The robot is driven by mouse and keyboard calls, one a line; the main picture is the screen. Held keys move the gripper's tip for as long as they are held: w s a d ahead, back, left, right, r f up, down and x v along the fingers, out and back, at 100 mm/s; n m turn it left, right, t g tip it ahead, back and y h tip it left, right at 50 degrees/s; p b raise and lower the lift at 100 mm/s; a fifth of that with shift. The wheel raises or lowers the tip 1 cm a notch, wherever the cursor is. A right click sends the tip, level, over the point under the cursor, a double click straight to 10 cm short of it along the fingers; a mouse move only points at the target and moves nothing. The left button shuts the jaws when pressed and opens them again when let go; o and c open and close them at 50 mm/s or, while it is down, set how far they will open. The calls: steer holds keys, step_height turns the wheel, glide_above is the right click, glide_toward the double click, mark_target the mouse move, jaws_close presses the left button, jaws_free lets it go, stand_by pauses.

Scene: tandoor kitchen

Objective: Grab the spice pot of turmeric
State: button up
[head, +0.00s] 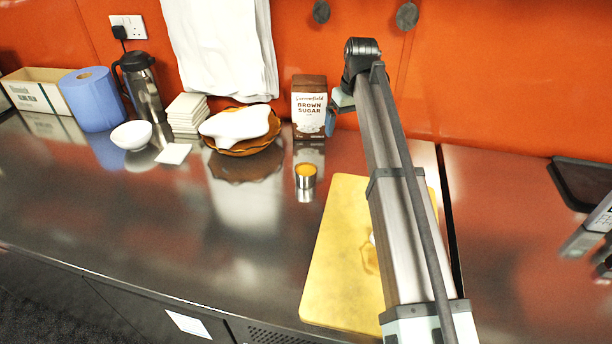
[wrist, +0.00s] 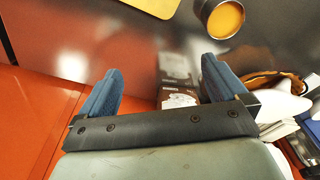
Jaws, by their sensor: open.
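The spice pot of turmeric (head: 306,176) is a small metal pot with orange-yellow powder, upright on the steel counter, left of the cutting board. The pot also shows at the top of the wrist view (wrist: 223,18), beyond my fingertips and to the right. My gripper (wrist: 160,85) is open, its two blue fingers wide apart with nothing held between them. In the head view my gripper (head: 331,119) is near the back wall by the brown sugar box, behind and above the pot. My arm hides part of it there.
The brown sugar box (head: 309,107) stands behind the pot. A brown dish with a white cloth (head: 241,150) is to its left. The yellow cutting board (head: 325,270) lies to the right, partly under my arm. The counter in front of the pot is clear.

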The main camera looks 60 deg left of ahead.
steer(key=n+h, duration=0.1)
steer(key=n, duration=0.1)
glide_above(306, 169)
step_height(306, 169, down, 8)
steer(key=shift+w+f, duration=0.15)
steer(key=shift+f, duration=2.65)
steer(key=c, duration=1.1)
steer(key=shift+r, duration=0.15)
steer(key=shift+c, duration=0.2)
